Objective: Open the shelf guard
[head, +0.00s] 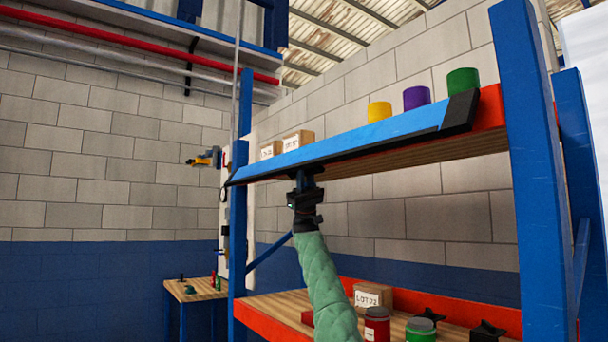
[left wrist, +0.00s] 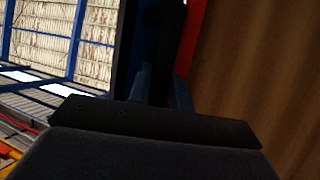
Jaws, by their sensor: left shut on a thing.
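The shelf guard (head: 365,134) is a long blue bar with black edging along the front of the upper shelf. It looks tilted, and its black end (head: 461,112) stands out at the right. My left gripper (head: 306,173) is raised below the guard, shut on its lower edge left of the middle. The fingertips are small and partly hidden by the guard. In the left wrist view my dark gripper body fills the lower part, with a narrow blue piece (left wrist: 182,94) at its tip. My right gripper is not in view.
Yellow (head: 379,111), purple (head: 416,97) and green (head: 462,81) cans and two small boxes stand on the upper shelf. A blue upright (head: 540,170) stands at the right. The lower shelf holds a LOT box (head: 373,295), jars and black knobs. Air between the shelves is mostly clear.

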